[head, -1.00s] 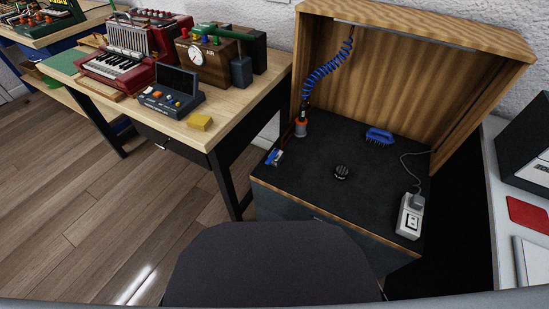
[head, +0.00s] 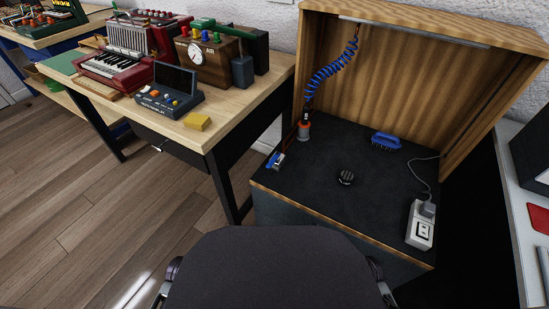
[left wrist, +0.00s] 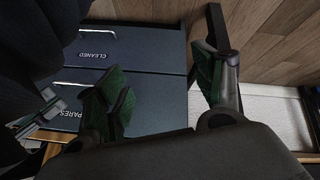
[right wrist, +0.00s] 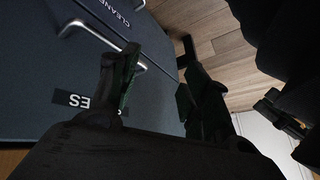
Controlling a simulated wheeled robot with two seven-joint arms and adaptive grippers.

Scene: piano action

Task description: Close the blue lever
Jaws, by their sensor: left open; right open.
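A small blue lever (head: 274,160) on a pale metal fitting sits at the left edge of the black bench top (head: 310,190), inside the open wooden cabinet. It is small here, so its exact angle is hard to tell. An orange-and-grey fitting (head: 303,128) stands just behind it, under a hanging blue coiled hose (head: 330,72). In the left wrist view my left gripper (left wrist: 165,90) is open and empty, in front of dark drawers. In the right wrist view my right gripper (right wrist: 160,90) is open and empty, also facing drawers. Neither gripper shows in the head view, and neither is seen touching the lever.
A blue brush (head: 386,141), a round black knob-like piece (head: 346,178) and a white socket box (head: 420,225) are on the bench top. Drawers with bar handles (left wrist: 92,83) are below. A wooden table (head: 215,135) with instruments stands left; a white table (head: 515,220) stands right.

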